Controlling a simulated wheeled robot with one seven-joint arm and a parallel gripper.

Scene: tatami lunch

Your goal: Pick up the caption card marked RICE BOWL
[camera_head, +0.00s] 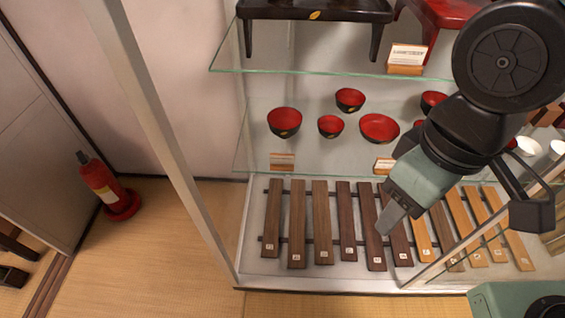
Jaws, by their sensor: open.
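Three small caption cards on wooden stands show in the head view, with print too small to read. One card (405,58) stands on the upper glass shelf at its front edge. A second card (282,161) stands at the front left of the middle shelf, below the bowls. A third card (385,164) stands farther right on that shelf, just left of my gripper and partly close behind it. I cannot tell which is marked RICE BOWL. My gripper (390,217) is open, points down in front of the case, and appears empty.
Red-lined black bowls (284,122) stand on the middle shelf (255,160). A row of wooden bars (296,225) lies on the case floor. A case post (150,120) rises left of the shelves. A fire extinguisher (100,180) stands at the left wall; tatami there is clear.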

